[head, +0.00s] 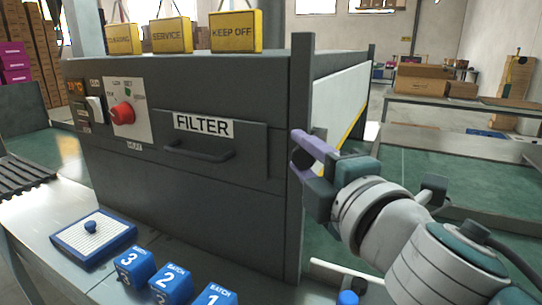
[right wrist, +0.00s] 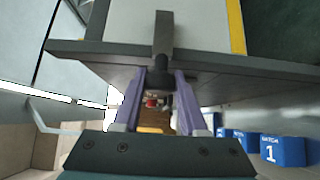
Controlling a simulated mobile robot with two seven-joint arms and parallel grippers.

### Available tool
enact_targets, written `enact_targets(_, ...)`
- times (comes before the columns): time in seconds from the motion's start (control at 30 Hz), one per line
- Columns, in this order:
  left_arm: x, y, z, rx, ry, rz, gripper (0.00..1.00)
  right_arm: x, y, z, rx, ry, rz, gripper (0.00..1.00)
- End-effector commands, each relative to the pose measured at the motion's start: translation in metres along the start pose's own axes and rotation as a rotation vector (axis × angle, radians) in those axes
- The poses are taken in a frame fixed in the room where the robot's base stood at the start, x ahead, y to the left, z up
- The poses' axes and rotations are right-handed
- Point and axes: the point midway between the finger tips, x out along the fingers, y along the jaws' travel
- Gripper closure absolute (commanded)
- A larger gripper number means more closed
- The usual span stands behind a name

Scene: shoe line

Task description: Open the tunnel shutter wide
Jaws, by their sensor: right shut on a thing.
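The dark grey tunnel (head: 200,200) stands on the bench and has a FILTER drawer on its front. The shutter, a pale panel with a yellow edge stripe (head: 341,98), is on its right side and also shows at the top of the right wrist view (right wrist: 200,18). My right gripper (head: 301,154) is at the tunnel's right front corner. In the right wrist view its purple fingers (right wrist: 162,84) are closed around a dark shutter handle (right wrist: 163,42). How far the shutter stands open is hard to tell. My left gripper is out of view.
Yellow signs (head: 236,32) stand on the tunnel top. A red knob (head: 122,113) is on its front. A blue-rimmed tray (head: 75,262) and blue batch blocks (head: 174,283) lie in front. A bench with cartons (head: 420,82) is behind at right.

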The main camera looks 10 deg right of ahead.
Motion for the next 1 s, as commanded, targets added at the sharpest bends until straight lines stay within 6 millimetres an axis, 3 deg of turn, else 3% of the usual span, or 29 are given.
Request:
enact_targets(0.03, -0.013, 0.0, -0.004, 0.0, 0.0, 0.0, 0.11, 0.0, 0.016, 0.0, 0.0, 0.0, 0.003, 1.0)
enact_targets(0.13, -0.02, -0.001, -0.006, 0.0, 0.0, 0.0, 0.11, 0.0, 0.023, 0.0, 0.0, 0.0, 0.003, 1.0)
enact_targets(0.6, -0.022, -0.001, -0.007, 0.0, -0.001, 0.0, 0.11, 0.0, 0.025, 0.0, 0.0, 0.001, 0.002, 1.0)
enact_targets(0.63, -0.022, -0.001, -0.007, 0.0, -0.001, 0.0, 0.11, 0.0, 0.025, 0.0, 0.0, 0.001, 0.001, 0.55)
enact_targets(0.87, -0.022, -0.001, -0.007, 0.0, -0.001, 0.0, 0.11, 0.0, 0.024, 0.0, -0.001, 0.0, 0.0, 0.29)
enact_targets(1.0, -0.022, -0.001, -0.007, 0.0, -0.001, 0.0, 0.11, 0.0, 0.024, 0.0, -0.001, 0.0, 0.0, 0.29)
